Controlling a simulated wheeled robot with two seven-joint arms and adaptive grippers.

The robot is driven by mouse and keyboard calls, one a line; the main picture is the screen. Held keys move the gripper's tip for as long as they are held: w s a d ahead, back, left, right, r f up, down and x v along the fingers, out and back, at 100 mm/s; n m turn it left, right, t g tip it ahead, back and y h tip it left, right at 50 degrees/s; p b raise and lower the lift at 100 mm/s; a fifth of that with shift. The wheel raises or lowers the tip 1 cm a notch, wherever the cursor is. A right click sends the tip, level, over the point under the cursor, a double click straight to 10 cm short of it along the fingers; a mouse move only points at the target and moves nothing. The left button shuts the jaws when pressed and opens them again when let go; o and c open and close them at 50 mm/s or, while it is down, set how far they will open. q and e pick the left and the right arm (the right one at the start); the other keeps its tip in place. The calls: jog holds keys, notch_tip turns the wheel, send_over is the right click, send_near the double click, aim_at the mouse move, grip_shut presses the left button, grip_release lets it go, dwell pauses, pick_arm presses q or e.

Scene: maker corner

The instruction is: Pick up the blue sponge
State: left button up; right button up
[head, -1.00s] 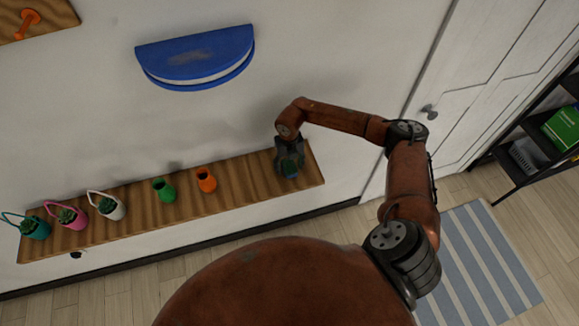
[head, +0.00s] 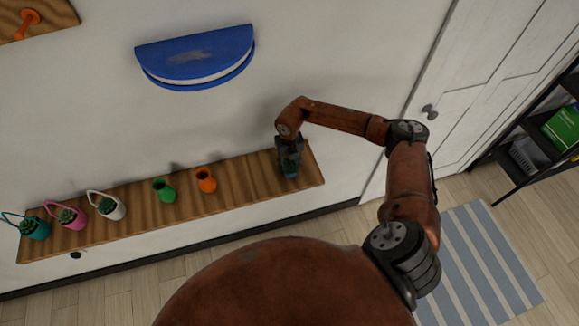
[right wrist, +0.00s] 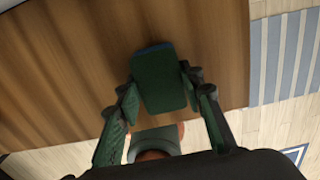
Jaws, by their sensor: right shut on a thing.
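The blue sponge (right wrist: 160,77) shows in the right wrist view as a dark green pad with a thin blue edge at its far end. It is over the right end of the wooden shelf (head: 240,183). My right gripper (head: 289,172) points down there, with its fingers on both sides of the sponge; the gripper also shows in the right wrist view (right wrist: 158,92). It is shut on the sponge. In the head view the sponge is mostly hidden by the fingers. I cannot tell whether it still touches the shelf. My left gripper is out of view.
An orange vase (head: 206,180) and a green vase (head: 164,190) stand left of the gripper on the shelf. Several small plant baskets (head: 107,205) stand farther left. A blue half-round wall piece (head: 196,57) is above. A white door (head: 460,90) is to the right.

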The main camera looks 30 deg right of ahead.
jog(key=shift+r+b, duration=0.4)
jog(key=shift+r, duration=0.25)
jog(key=s+a+r+b, duration=0.5)
jog(key=s+a+r, duration=0.1)
jog(key=s+r, duration=0.5)
jog(key=shift+s+a+r, duration=0.25)
jog(key=shift+s+a, duration=0.1)
jog(key=shift+s, duration=0.3)
jog(key=shift+o, duration=0.8)
jog(key=c, duration=0.5)
